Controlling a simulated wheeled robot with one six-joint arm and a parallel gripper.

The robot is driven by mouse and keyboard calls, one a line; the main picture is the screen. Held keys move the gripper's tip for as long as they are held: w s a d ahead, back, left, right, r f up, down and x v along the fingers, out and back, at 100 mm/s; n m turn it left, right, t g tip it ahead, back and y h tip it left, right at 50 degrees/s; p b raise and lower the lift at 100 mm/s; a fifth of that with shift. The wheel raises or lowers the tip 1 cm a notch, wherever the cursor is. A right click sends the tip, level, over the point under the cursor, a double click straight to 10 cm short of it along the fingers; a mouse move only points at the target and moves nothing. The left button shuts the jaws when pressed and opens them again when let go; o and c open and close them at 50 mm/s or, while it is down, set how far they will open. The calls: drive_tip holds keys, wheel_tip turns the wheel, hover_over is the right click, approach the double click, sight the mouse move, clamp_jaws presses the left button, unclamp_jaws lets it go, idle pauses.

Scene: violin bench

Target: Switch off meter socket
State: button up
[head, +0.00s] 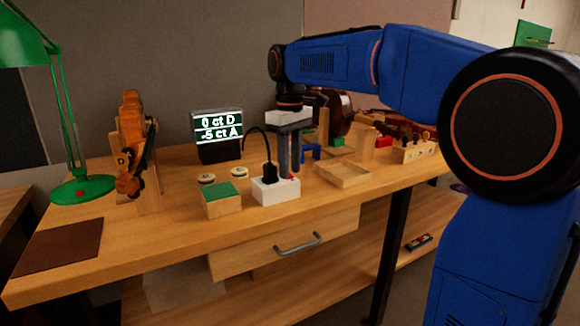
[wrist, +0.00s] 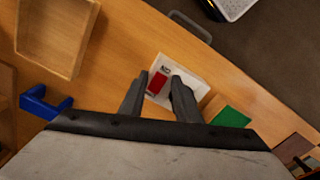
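The white meter socket (head: 278,193) sits on the bench near its front edge, with a black plug (head: 269,173) in its top and a cord running back toward the meter (head: 214,138). The meter's display is lit, reading "0 ct D" and "-5 ct A". My gripper (head: 289,168) points down just behind the socket. In the wrist view the socket (wrist: 193,69) shows a red rocker switch (wrist: 157,83) between the tips of my gripper (wrist: 157,81). The fingers are apart with nothing held. Whether they touch the socket cannot be told.
A green-topped wooden box (head: 221,200) stands left of the socket, and a shallow wooden tray (head: 343,174) to its right. Two small round tins sit behind the box. A blue stand (wrist: 45,103) is close beside my gripper. A green lamp (head: 83,188) stands at left.

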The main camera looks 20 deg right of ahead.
drive_tip(key=shift+f, duration=0.3)
drive_tip(key=shift+c, duration=0.6)
clamp_jaws()
drive_tip(key=shift+w+a+r+g+h, duration=0.15)
drive_tip(key=shift+w+g, duration=0.1)
drive_tip(key=shift+g, duration=0.45)
drive_tip(key=shift+w+f+g+h, duration=0.1)
drive_tip(key=shift+w+g+h, duration=0.1)
drive_tip(key=shift+g, duration=0.5)
